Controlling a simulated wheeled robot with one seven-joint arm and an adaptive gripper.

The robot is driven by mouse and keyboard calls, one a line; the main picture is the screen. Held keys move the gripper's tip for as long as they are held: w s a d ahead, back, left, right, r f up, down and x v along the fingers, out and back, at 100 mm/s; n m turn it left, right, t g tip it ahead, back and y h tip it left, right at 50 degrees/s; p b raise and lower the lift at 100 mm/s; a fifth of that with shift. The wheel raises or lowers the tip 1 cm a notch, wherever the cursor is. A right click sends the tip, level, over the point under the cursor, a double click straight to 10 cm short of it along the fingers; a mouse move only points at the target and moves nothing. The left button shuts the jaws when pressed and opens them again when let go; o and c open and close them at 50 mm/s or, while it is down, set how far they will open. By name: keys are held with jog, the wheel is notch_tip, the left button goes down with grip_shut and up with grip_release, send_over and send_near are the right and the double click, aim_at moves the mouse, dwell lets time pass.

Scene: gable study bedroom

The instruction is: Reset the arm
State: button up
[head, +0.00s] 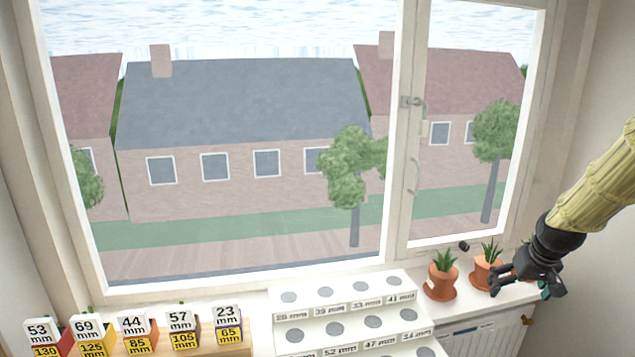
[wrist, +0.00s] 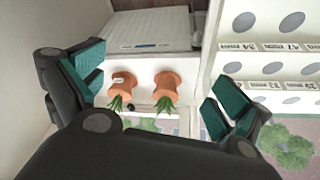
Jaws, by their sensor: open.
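My gripper (head: 522,284) hangs at the right of the head view, in front of the right-hand potted plant, at the end of my yellow-sleeved arm. In the wrist view my gripper (wrist: 156,90) shows its two teal-padded fingers spread wide apart. Nothing is between them in their grip. Two terracotta pots with small plants show beyond the fingers: the left pot (head: 441,284) and the right pot (head: 485,272), which my gripper partly overlaps in the head view.
A white stepped stand (head: 295,318) with grey discs and millimetre labels stands left of the pots. Numbered boxes (head: 133,328) line the lower left. A window (head: 403,150) rises behind the sill. A small dark object (head: 463,246) lies behind the pots. A wall closes the right side.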

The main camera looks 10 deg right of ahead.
jog(key=s+a+f+n+g, duration=0.1)
jog(key=s+a+f, duration=0.4)
jog(key=a+f, duration=0.6)
jog(key=s+a+f+n+g, duration=0.1)
jog(key=s+a+f, duration=0.45)
jog(key=f, duration=1.05)
jog(key=s+a+f+g+y, duration=0.1)
jog(key=s+a+f, duration=0.45)
jog(key=s, duration=0.25)
jog(key=s+a+f+n+g, duration=0.1)
jog(key=s+a+f, duration=0.3)
jog(key=s+a, duration=0.3)
jog(key=s+a+f+y, duration=0.1)
jog(key=s+a+f, duration=0.4)
jog(key=s, duration=0.4)
notch_tip(320, 180, down, 10)
jog(key=b, duration=1)
jog(key=shift+w+r+h, duration=0.2)
jog(key=shift+h, duration=0.1)
